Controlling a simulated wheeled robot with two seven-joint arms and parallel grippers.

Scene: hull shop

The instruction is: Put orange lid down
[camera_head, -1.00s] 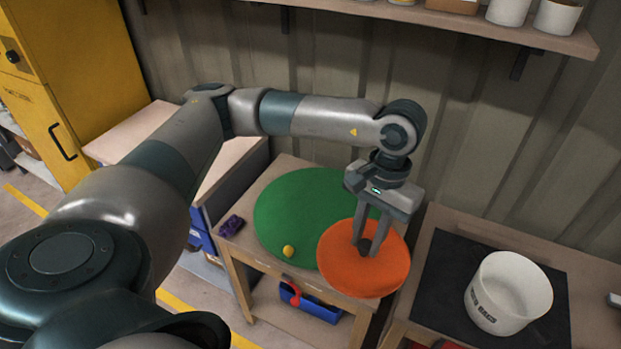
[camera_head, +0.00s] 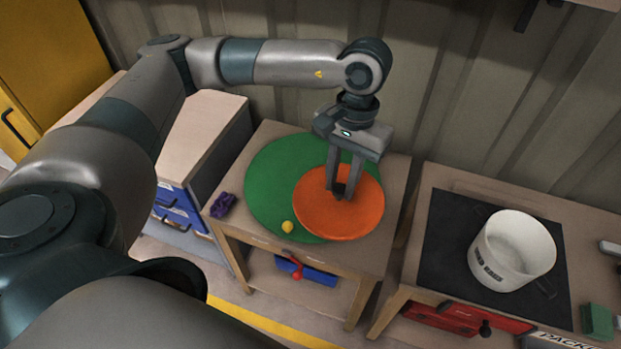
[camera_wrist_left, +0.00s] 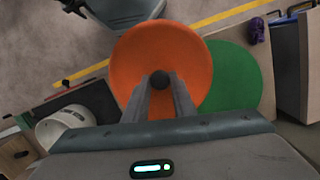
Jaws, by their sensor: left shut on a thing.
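The orange lid (camera_head: 335,218) is a round disc with a dark knob at its centre. My left gripper (camera_head: 342,192) points down and is shut on that knob. The lid is over the right part of a green round mat (camera_head: 268,190) on a small wooden table (camera_head: 392,190); I cannot tell whether it touches the surface. In the left wrist view the lid (camera_wrist_left: 140,60) fills the middle, with the fingers on the knob, and covers part of the green disc (camera_wrist_left: 235,80). My right gripper is not in view.
A yellow ball (camera_head: 287,226) lies on the green mat's front edge, and a purple object (camera_head: 222,205) lies at the table's left. A white pot (camera_head: 510,250) stands on a black mat (camera_head: 440,235) on the right bench. A corrugated wall (camera_head: 450,100) is behind.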

